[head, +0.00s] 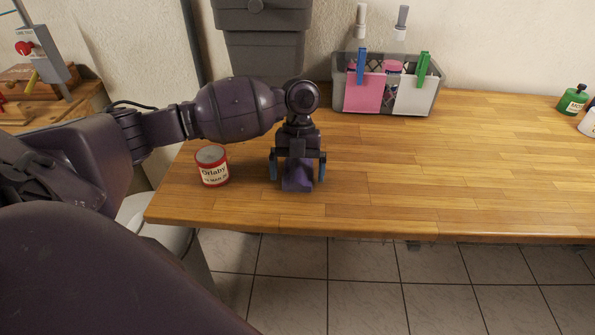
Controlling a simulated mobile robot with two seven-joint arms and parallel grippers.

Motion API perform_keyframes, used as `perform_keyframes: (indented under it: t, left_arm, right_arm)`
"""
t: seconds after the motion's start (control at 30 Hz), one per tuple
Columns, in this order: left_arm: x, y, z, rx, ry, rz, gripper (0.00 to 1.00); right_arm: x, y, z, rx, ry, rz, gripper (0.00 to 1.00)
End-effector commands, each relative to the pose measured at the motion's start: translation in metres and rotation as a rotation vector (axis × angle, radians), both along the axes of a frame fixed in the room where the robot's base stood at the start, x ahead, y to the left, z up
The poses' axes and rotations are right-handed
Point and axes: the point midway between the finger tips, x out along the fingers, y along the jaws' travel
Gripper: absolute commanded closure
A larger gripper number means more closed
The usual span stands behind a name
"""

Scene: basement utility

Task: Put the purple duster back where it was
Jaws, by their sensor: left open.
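A small purple block, which looks like the purple duster (297,182), sits at the wooden worktop (440,165) near its front edge. My left gripper (297,172) points down over it from above. Its two blue-sided fingers are open, one on each side of the block with a gap visible. The upper part of the block is hidden by the gripper, and I cannot tell whether it touches the palm. My right gripper is not in view.
A red and white can (212,166) stands close left of my left gripper. A grey basket (436,98) with pink and white pieces clipped on stands at the back. A green bottle (573,100) stands far right. The worktop's middle and right are clear.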

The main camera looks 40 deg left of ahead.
Motion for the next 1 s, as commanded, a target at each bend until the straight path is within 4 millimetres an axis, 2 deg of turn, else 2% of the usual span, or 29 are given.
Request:
perform_keyframes:
  t: [0.17,0.4,0.6,0.8,1.0]
  left_arm:
    - [0.009,0.005,0.024,0.0,-0.006,0.001,0.01]
    - [0.025,0.014,0.068,0.0,-0.005,0.001,0.01]
    - [0.034,0.02,0.095,-0.001,-0.003,0.001,0.01]
    - [0.039,0.023,0.109,-0.001,-0.003,0.001,0.01]
    - [0.039,0.024,0.11,-0.001,-0.002,0.001,0.01]
  right_arm:
    - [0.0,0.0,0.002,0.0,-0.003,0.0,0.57]
    - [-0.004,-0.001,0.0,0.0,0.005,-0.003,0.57]
    - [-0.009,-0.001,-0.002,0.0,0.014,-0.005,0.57]
    - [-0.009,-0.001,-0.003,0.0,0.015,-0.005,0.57]
    - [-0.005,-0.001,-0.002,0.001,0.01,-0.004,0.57]
